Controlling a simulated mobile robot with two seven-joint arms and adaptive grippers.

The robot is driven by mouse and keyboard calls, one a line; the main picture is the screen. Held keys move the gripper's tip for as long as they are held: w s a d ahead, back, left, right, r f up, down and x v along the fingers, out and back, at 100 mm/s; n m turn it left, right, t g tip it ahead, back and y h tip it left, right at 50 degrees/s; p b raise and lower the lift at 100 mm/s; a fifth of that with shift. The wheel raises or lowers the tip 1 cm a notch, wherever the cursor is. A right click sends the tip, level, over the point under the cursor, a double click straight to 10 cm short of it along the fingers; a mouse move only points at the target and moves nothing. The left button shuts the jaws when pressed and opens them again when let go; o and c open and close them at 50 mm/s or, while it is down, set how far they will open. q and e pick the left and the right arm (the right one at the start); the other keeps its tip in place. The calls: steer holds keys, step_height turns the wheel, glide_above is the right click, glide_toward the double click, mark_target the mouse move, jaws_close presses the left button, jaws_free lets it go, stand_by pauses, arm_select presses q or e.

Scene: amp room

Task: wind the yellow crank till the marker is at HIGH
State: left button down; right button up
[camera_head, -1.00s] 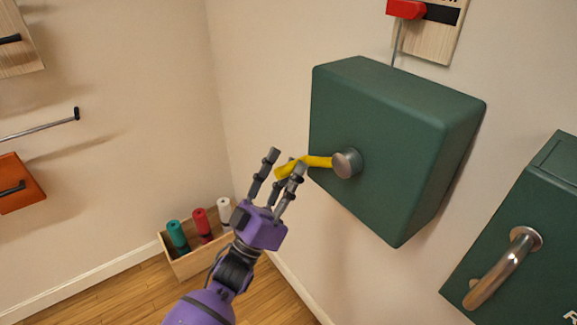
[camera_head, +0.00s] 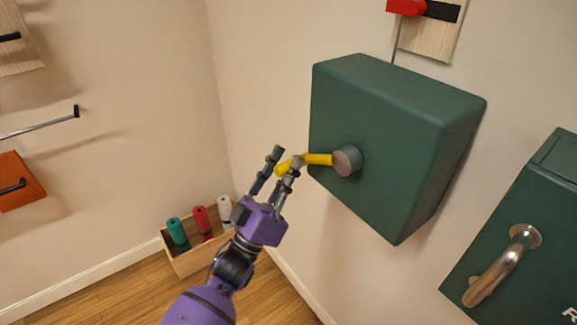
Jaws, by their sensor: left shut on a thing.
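The yellow crank (camera_head: 318,159) sticks out to the left from a round metal hub (camera_head: 346,160) on the front of a dark green box (camera_head: 395,130). My left gripper (camera_head: 282,163) is shut on the crank's outer end, and its fingers hide part of the handle. The red marker (camera_head: 405,7) is at the top edge of the view, at the left end of a black slot (camera_head: 442,11) on a wooden board. The top of that board is cut off, and no HIGH label can be read. My right gripper is not in view.
A second green box with a metal handle (camera_head: 500,268) is at the lower right. A wooden bin (camera_head: 190,262) with teal, red and white rolls stands on the floor. At the left wall are a metal rod (camera_head: 40,126) and an orange block (camera_head: 18,184).

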arm_select(q)
steer(key=shift+w+a+r+m+h, duration=0.1)
steer(key=shift+r+m+h, duration=0.35)
steer(key=shift+m, duration=0.25)
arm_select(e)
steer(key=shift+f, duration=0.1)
arm_select(q)
steer(key=shift+w+a+r+m+g+h+b, duration=0.15)
steer(key=shift+r+m+g+h+b, duration=0.2)
steer(key=shift+m+g+h, duration=0.5)
steer(key=shift+w+a+r+m+g+h+b, duration=0.15)
steer(key=shift+r+m+g+h, duration=0.45)
steer(key=shift+m, duration=0.45)
steer(key=s+d+r+m+g+p, duration=0.2)
steer(key=r+m+g, duration=0.5)
steer(key=m+g, duration=0.3)
steer(key=s+d+r+m+g+y+p, duration=0.1)
steer(key=r+m+g, duration=0.6)
steer(key=m, duration=1)
steer(key=s+d+g+p, duration=0.1)
steer(key=s+g, duration=0.1)
steer(key=g, duration=0.1)
steer(key=shift+r+y, duration=0.3)
steer(key=shift+r, duration=0.05)
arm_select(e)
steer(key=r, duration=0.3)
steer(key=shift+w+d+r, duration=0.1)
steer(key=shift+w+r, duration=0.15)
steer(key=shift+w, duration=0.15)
